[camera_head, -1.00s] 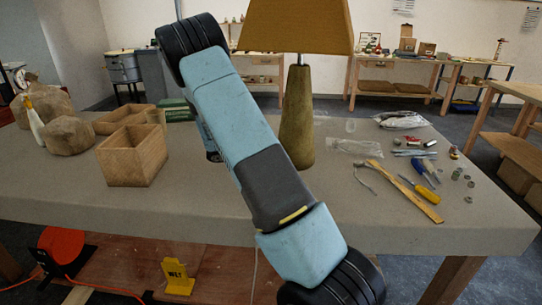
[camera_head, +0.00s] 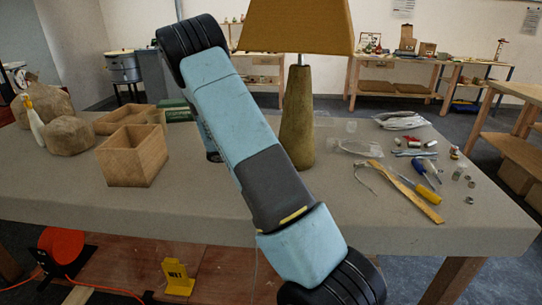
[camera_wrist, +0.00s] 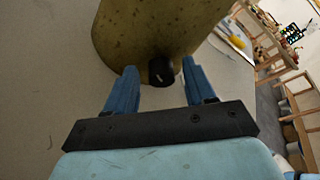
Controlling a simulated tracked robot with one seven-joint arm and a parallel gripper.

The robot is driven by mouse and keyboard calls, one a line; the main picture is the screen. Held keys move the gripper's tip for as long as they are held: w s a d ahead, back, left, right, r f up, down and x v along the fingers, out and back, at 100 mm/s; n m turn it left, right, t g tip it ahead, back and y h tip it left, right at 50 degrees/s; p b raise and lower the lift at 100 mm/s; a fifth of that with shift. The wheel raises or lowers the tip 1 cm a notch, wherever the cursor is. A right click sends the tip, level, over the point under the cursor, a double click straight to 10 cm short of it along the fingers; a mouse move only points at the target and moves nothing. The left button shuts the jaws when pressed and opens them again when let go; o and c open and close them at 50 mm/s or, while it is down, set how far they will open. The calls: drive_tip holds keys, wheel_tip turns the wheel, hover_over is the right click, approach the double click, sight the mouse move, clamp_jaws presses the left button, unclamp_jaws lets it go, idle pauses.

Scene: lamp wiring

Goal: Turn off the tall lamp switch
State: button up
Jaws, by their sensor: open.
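The tall lamp stands on the table, with a yellow-brown shade (camera_head: 297,27) and a tapered stone-like base (camera_head: 298,115). In the wrist view the lamp base (camera_wrist: 150,28) fills the top. A black switch knob (camera_wrist: 160,71) with a small pale mark sticks out low on the base. My gripper (camera_wrist: 158,72) has two blue fingers, open, one on each side of the knob, with gaps showing between fingers and knob. Depth between fingertips and knob is hard to tell. In the head view my arm crosses in front and hides my gripper and the knob.
A wooden box (camera_head: 133,156) and cloth sacks (camera_head: 68,135) stand left on the table (camera_head: 70,195). A wooden strip (camera_head: 407,192), a yellow-handled screwdriver (camera_head: 428,194) and small parts lie right of the lamp. The front left tabletop is clear.

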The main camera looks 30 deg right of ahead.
drive_tip(key=shift+a, duration=0.15)
drive_tip(key=v, duration=1.3)
drive_tip(key=shift+a, duration=0.25)
drive_tip(key=shift+r, duration=0.2)
drive_tip(key=s+r+m+t+y, duration=0.2)
drive_tip(key=s+r+m+y, duration=0.85)
drive_tip(key=s+r, duration=0.55)
drive_tip(key=s+a+r+m+t+y, duration=0.1)
drive_tip(key=s+a+r+m+t, duration=0.1)
drive_tip(key=s+m, duration=0.2)
drive_tip(key=s+a+r+m+t+y, duration=0.1)
drive_tip(key=s+m, duration=0.4)
drive_tip(key=s, duration=0.5)
drive_tip(key=s+a+r+m+t+y, duration=0.2)
drive_tip(key=s+a+m+t, duration=0.1)
drive_tip(key=s+a+m, duration=0.1)
drive_tip(key=shift+s+a+r+m, duration=0.4)
drive_tip(key=shift+s+m, duration=0.05)
drive_tip(key=shift+s, duration=0.95)
